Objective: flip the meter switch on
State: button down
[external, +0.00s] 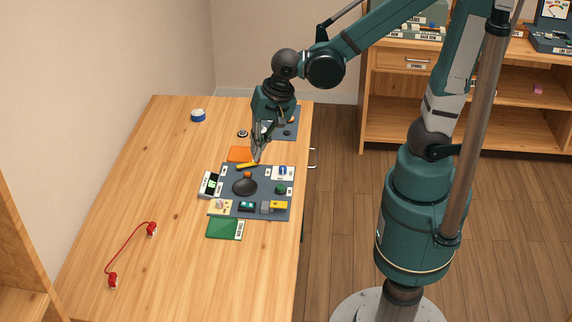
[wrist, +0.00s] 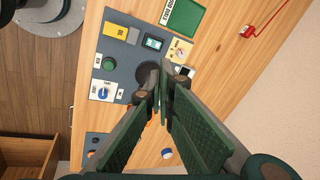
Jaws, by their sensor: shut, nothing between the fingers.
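A dark grey panel (external: 262,213) lies on the wooden table and holds several controls. It also shows in the wrist view (wrist: 126,67). On it are a cream card (external: 220,207) with a small gauge-like face, a dark switch block with a teal face (external: 247,207) and a grey-and-yellow block (external: 275,205). The cream card also shows in the wrist view (wrist: 181,49), beside the teal-faced block (wrist: 153,43). I cannot tell which control is the meter switch. My gripper (external: 257,159) is shut and empty, pointing down over the panel's far edge. In the wrist view its fingers partly hide a black round part (wrist: 147,75).
The panel also bears a green knob (external: 281,188) and a blue dial on a white card (external: 283,172). A white device (external: 209,185) stands beside it. A green board (external: 225,229) and a red corded handset (external: 152,230) lie nearer. The table's left side is mostly clear.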

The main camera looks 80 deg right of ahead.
aim_at(244, 202)
jog(key=shift+w+a+f+m+g+p, duration=0.2)
jog(key=shift+w+f+m, duration=0.15)
jog(key=shift+f+m, duration=0.35)
jog(key=shift+w+a+f+m+g+p, duration=0.1)
jog(key=shift+w+a+f+m+g, duration=0.2)
jog(key=shift+f+m, duration=0.4)
jog(key=shift+w+a+f+m+g+p, duration=0.1)
jog(key=shift+w+f+m, duration=0.3)
jog(key=shift+f+m, duration=0.3)
jog(key=shift+f, duration=0.1)
jog(key=shift+w+f+b, duration=0.45)
jog(key=shift+f+b, duration=0.05)
jog(key=shift+f, duration=1.75)
jog(key=shift+w+f+b, duration=0.45)
jog(key=shift+f+b, duration=0.1)
jog(key=shift+f, duration=1.65)
jog(key=shift+w+f+b, duration=0.45)
jog(key=shift+f+b, duration=0.05)
jog(key=shift+f, duration=1.75)
jog(key=shift+f, duration=0.1)
jog(key=shift+w+f+g+b, duration=0.25)
jog(key=shift+f+g+b, duration=0.1)
jog(key=shift+g+b, duration=0.15)
jog(key=shift+r, duration=0.1)
jog(key=shift+s, duration=0.25)
